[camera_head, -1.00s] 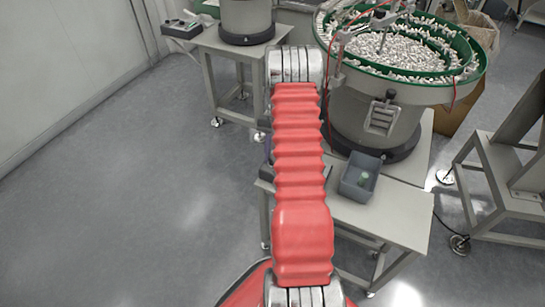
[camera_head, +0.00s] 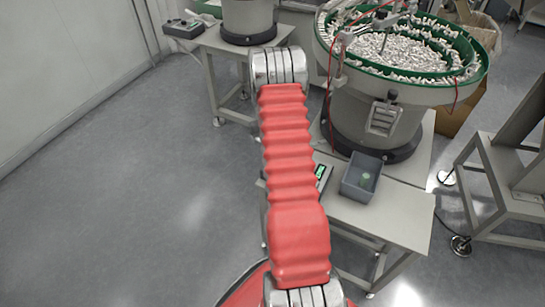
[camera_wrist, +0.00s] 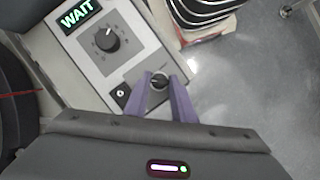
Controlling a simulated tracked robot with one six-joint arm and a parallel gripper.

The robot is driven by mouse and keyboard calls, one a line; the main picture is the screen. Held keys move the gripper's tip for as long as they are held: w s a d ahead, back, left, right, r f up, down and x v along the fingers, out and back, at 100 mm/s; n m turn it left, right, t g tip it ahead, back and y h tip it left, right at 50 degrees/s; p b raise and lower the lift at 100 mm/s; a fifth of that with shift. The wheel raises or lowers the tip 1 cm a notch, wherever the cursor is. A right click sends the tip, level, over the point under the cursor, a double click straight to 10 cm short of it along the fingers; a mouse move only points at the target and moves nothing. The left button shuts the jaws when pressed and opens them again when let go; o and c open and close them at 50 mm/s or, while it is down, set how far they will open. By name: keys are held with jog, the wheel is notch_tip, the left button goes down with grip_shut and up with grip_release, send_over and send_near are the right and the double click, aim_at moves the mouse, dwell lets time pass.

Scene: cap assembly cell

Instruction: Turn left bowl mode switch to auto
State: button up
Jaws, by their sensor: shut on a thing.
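A grey control box (camera_wrist: 125,50) shows in the wrist view with a green lit display (camera_wrist: 79,17) reading WAIT. A large black dial (camera_wrist: 108,40) sits below the display. The knob's exact pointing direction is unclear. In the head view, the box's green display (camera_head: 320,171) peeks out beside my red-sleeved arm, which hides my gripper.
A large bowl feeder (camera_head: 365,115) full of pale parts stands on the table (camera_head: 385,218). A grey bin (camera_head: 361,178) with a small green piece sits near the box. Another feeder (camera_head: 248,20) stands behind on its own table.

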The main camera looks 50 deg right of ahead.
jog(key=shift+d, duration=0.15)
jog(key=o, duration=1.1)
jog(key=shift+c, duration=0.2)
jog(key=v, duration=1.3)
jog(key=shift+r, duration=0.3)
jog(key=shift+w, duration=0.2)
